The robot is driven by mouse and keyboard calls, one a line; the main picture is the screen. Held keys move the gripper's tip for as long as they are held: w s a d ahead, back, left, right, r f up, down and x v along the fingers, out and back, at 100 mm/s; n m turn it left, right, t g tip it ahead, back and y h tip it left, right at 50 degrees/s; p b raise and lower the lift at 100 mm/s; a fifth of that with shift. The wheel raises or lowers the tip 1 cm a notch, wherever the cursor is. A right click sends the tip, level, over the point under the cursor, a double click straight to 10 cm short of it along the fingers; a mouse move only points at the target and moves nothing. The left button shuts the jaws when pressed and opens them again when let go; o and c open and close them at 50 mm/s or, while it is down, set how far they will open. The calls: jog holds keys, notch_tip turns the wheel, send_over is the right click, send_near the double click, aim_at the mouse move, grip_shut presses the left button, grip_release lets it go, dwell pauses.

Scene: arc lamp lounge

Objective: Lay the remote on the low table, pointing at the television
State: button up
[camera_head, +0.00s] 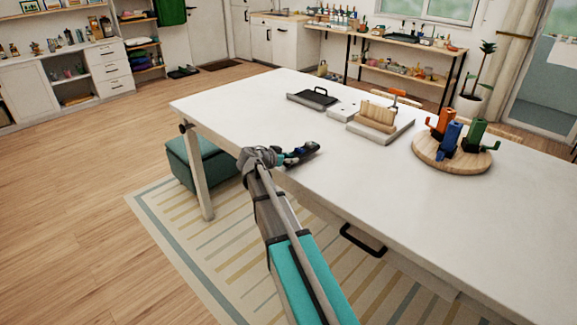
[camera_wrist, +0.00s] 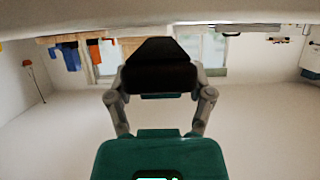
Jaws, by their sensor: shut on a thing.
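In the wrist view, my gripper (camera_wrist: 160,90) is shut on a dark, blunt block (camera_wrist: 160,72), which I take to be the remote. In the head view it is too small and dark to tell apart from the fingers, and I cannot tell which way it points. No television shows in either view. I cannot tell whether the white table is the low table.
On the table are a black-handled tray (camera_head: 313,97), a wooden holder on a grey slab (camera_head: 380,131) and a round board (camera_head: 430,155) bearing orange, blue and green items. A teal stool (camera_head: 190,160) stands under its left end. The table's near left top is clear.

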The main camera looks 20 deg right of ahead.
jog(key=shift+f+b, duration=0.55)
jog(key=shift+f, duration=0.3)
jog(key=o, duration=1.2)
jog(key=shift+o, duration=0.2)
jog(key=shift+s+a+r, duration=0.15)
jog(key=shift+a+r, duration=0.1)
jog(key=shift+a, duration=0.1)
jog(key=p+v, duration=0.4)
jog(key=v, duration=0.7)
jog(key=shift+p, duration=0.35)
jog(key=shift+s+a, duration=0.1)
